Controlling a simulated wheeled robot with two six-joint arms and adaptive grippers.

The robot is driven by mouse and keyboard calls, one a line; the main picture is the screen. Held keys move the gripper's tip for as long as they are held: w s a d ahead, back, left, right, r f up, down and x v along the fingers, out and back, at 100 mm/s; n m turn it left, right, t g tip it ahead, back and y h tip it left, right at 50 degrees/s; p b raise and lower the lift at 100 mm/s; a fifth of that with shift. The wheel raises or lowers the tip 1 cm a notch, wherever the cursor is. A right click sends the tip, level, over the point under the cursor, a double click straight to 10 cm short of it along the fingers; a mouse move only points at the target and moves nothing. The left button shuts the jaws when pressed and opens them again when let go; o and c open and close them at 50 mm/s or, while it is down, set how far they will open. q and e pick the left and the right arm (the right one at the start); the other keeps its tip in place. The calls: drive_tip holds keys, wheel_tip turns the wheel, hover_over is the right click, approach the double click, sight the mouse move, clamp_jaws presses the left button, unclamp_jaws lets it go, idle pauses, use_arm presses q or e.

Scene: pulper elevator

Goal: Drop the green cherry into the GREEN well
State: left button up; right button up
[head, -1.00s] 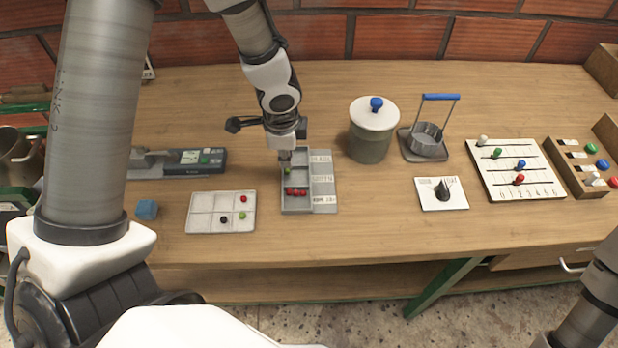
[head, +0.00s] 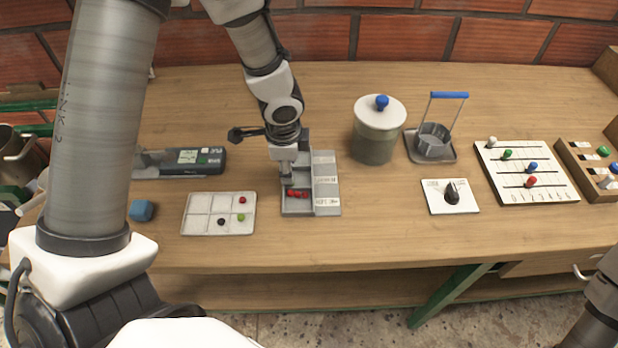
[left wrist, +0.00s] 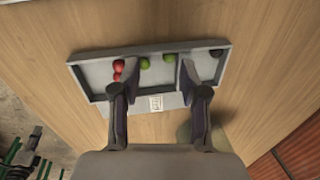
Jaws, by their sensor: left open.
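The grey sorting tray with three wells (head: 297,210) stands mid-bench, with labels along its right side. It also shows in the left wrist view (left wrist: 92,75). My left gripper (head: 287,181) is open and low over the tray's middle, pointing down. In the left wrist view, two green cherries, one on the left (left wrist: 145,63) and one on the right (left wrist: 170,57), lie in the tray between the spread fingers (left wrist: 158,75). Red cherries (left wrist: 118,70) lie at one end and a dark cherry (left wrist: 216,52) at the other. The fingers partly hide the dividers. My right gripper is out of view.
A pale sectioned tray (head: 203,226) left of the sorting tray holds a red, a black and a green cherry (head: 241,217). Bench in front is clear.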

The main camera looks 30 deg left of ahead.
use_arm(q)
wheel_tip(320, 180, up, 12)
drive_tip(key=s, duration=0.1)
drive_tip(key=shift+s+d+f, duration=0.2)
drive_tip(key=shift+s+d, duration=0.1)
drive_tip(key=shift+d, duration=0.15)
